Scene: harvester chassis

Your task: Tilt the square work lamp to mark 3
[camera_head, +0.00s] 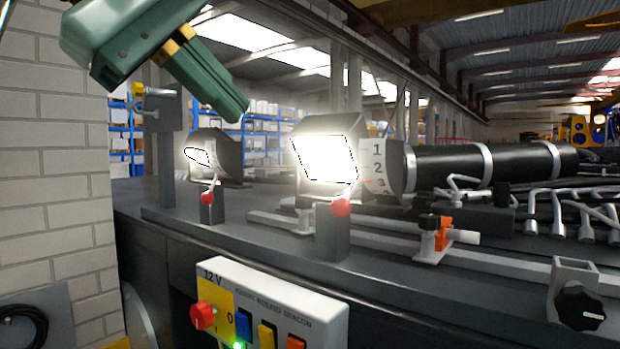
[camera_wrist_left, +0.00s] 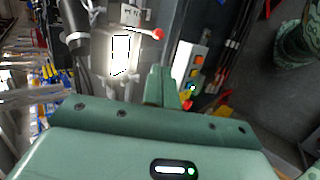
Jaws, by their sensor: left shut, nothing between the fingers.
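The square work lamp (camera_head: 325,158) is lit and stands mid-picture in the head view, its bright face toward me. A white plate (camera_head: 378,167) marked 1, 2, 3 stands at its right side. I cannot tell which mark the lamp is at. A lever with a red ball (camera_head: 341,207) hangs below the lamp. In the left wrist view the lit lamp (camera_wrist_left: 121,55) and red ball (camera_wrist_left: 157,33) show left of centre. My left gripper (camera_head: 236,108) is shut and empty, up and left of the square lamp, apart from it. My right gripper is not in view.
A lit round lamp (camera_head: 222,150) with its own red-ball lever (camera_head: 207,198) stands left of the square lamp. A switch box (camera_head: 270,305) with a red knob and coloured switches is at the front. An orange-and-white clamp (camera_head: 440,238) and a black cylinder (camera_head: 480,170) are to the right.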

